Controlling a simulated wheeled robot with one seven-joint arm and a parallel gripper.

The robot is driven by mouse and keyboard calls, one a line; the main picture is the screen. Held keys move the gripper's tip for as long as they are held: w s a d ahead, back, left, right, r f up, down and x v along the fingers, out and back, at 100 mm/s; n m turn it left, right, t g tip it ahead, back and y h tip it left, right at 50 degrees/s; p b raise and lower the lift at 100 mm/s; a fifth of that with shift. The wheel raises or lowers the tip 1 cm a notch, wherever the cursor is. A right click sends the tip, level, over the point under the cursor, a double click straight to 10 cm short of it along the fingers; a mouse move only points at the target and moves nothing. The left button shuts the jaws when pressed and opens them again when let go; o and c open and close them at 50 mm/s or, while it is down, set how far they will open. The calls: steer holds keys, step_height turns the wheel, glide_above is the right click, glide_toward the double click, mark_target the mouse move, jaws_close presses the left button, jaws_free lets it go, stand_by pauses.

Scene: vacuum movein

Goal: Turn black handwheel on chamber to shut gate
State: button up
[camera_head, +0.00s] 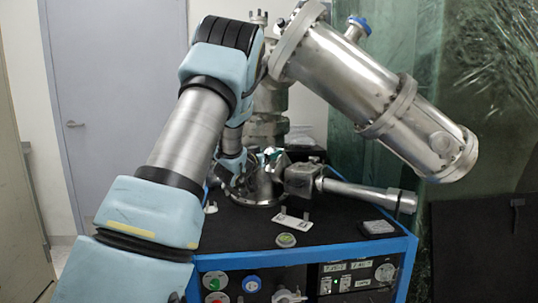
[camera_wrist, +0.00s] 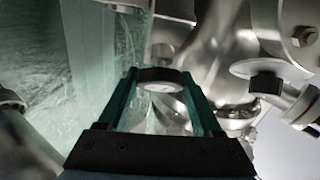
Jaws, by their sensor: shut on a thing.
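The black handwheel (camera_wrist: 158,75), a round dark piece with a pale face, sits between the fingertips of my gripper (camera_wrist: 160,84) in the wrist view. My gripper is shut on its rim, one green finger on each side. In the head view my arm reaches over the black-topped bench, and my gripper (camera_head: 272,154) shows only in small part among the metal fittings. I cannot make out the handwheel there. The steel chamber (camera_head: 345,80) is a large tilted cylinder with flanges at upper right. I cannot tell the gate's state.
A blue-framed bench (camera_head: 330,247) carries a horizontal metal tube (camera_head: 365,192), a small white plate (camera_head: 293,222) and a dark flat box (camera_head: 378,228). Another black knob (camera_wrist: 265,83) is close on the right in the wrist view. Green plastic sheeting (camera_head: 490,80) hangs at right.

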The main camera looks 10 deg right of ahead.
steer(key=shift+m+b, duration=0.35)
steer(key=shift+m, duration=0.15)
steer(key=shift+a+m+g+h+b, duration=0.1)
steer(key=shift+m+g+h+b, duration=0.35)
steer(key=shift+m+g+h, duration=0.25)
steer(key=m+g+h, duration=0.1)
steer(key=m, duration=0.1)
steer(key=m+g, duration=0.1)
steer(key=shift+w+m+h+b, duration=0.1)
steer(key=shift+m+h+b, duration=0.3)
steer(key=m+g, duration=0.2)
steer(key=m, duration=0.1)
steer(key=m+g+h+p, duration=0.1)
steer(key=m+g, duration=0.2)
steer(key=m, duration=0.1)
steer(key=shift+r, duration=0.15)
steer(key=m+g+p, duration=0.1)
steer(key=m+g, duration=0.2)
steer(key=m+g+y+p, duration=0.1)
steer(key=m+g+p, duration=0.1)
steer(key=m, duration=0.2)
steer(key=shift+r+m+g+y+p, duration=0.15)
steer(key=shift+m+g+y+p, duration=0.15)
steer(key=shift+g, duration=0.1)
steer(key=m+g+y+p, duration=0.2)
steer(key=m+p, duration=0.1)
steer(key=m, duration=0.1)
steer(key=shift+y, duration=0.3)
steer(key=shift+m, duration=0.3)
